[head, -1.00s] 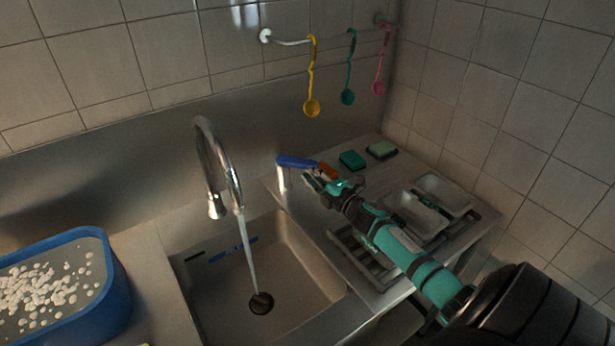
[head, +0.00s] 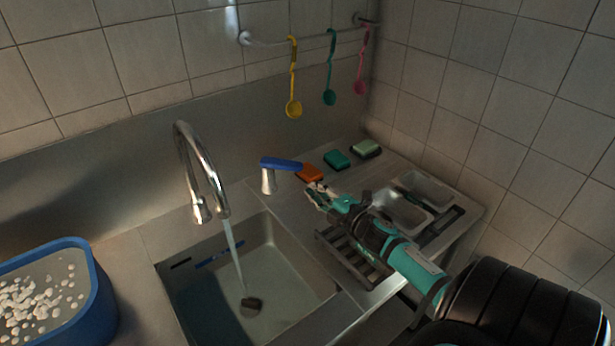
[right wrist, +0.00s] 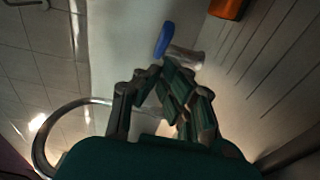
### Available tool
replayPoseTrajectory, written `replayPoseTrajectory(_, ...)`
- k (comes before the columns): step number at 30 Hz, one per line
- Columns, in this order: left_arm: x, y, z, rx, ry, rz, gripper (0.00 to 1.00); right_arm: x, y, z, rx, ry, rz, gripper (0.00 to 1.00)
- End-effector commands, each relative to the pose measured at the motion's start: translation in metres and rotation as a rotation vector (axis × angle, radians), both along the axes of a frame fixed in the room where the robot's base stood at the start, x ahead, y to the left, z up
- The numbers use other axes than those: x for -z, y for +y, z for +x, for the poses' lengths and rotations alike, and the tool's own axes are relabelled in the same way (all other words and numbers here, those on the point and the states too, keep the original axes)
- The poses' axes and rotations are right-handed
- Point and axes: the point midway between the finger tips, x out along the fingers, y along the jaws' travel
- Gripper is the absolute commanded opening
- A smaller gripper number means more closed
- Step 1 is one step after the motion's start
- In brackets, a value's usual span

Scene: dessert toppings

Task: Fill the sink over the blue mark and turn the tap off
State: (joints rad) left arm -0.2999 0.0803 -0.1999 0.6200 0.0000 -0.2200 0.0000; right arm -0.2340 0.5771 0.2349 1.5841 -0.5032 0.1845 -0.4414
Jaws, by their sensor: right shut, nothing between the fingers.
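The chrome tap (head: 205,165) is running; a water stream (head: 232,252) falls into the steel sink (head: 310,275). The blue mark (head: 220,252) is a short line on the sink's back wall. Standing water seems to cover the bottom around the dark drain (head: 251,306); its level against the mark is hard to tell. The tap's blue lever (head: 281,164) sits on a metal post right of the sink and also shows in the right wrist view (right wrist: 163,39). My right gripper (head: 314,192) is shut and empty, right of the lever and apart from it. My left gripper is out of view.
An orange sponge (head: 311,173), a green sponge (head: 337,159) and a pale one (head: 366,147) lie behind my gripper. Metal trays (head: 428,188) and a dark rack (head: 350,260) are at right. A blue tub (head: 98,300) stands left. Spoons hang from a rail (head: 265,41).

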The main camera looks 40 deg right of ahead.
Motion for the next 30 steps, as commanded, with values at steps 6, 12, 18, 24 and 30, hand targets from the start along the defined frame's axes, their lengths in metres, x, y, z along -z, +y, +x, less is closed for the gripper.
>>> replayPoseTrajectory(6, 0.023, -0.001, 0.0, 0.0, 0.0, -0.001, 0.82, 0.002, 0.038, -0.02, 0.074, -0.009, 0.0, 0.0)
replayPoseTrajectory(12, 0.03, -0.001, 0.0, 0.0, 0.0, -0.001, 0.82, -0.003, 0.056, -0.032, 0.126, 0.01, -0.003, 0.0)
replayPoseTrajectory(18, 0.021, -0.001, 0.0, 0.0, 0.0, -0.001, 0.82, -0.007, 0.053, -0.007, 0.128, 0.009, -0.005, 0.0)
replayPoseTrajectory(24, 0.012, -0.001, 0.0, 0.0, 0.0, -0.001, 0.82, -0.007, 0.046, 0.035, 0.128, 0.008, -0.004, 0.0)
replayPoseTrajectory(30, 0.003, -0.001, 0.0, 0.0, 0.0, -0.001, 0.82, -0.005, 0.035, 0.072, 0.129, 0.012, -0.006, 0.0)
